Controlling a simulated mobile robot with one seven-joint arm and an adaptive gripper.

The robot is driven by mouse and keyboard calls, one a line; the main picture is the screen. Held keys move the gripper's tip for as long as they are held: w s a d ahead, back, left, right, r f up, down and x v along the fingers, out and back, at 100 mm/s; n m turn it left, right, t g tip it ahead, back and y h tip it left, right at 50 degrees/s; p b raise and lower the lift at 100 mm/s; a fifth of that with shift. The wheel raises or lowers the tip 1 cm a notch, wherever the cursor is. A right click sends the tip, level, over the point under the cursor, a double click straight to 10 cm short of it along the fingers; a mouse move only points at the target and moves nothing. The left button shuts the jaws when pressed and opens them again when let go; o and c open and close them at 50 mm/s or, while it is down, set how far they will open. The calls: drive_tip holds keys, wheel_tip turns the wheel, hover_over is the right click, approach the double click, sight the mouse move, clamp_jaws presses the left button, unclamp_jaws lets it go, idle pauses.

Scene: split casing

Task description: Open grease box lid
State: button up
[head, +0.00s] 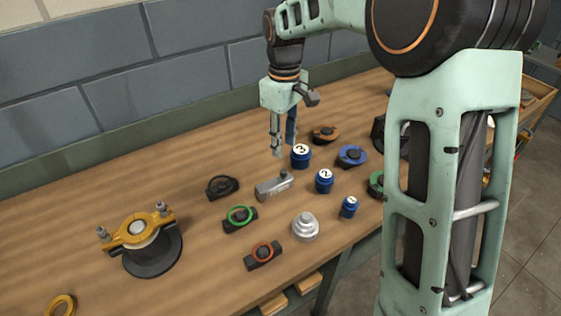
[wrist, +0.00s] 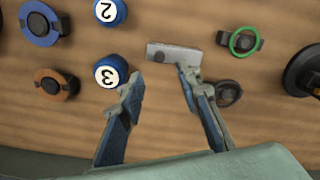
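A small grey metal box (head: 270,187), which looks like the grease box, lies on the wooden bench with a small raised part at its right end. Its lid looks closed. It also shows in the wrist view (wrist: 165,53), where the right fingertip covers part of its edge. My gripper (head: 283,150) is above the bench, behind and above the box, pointing down. In the wrist view my gripper (wrist: 159,79) has its two fingers spread apart with nothing between them. I cannot tell whether a fingertip touches the box.
Blue numbered jars stand right of the box, with jar 3 (head: 301,157) close to my fingers. A green ring part (head: 240,215), a dark ring part (head: 222,186) and a silver stepped part (head: 305,227) lie nearby. A yellow clamp assembly (head: 138,232) stands left. The bench's back-left is clear.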

sight(284, 171)
wheel_tip(284, 171, down, 9)
drive_tip(key=shift+f, duration=0.1)
drive_tip(key=shift+c, duration=0.4)
clamp_jaws()
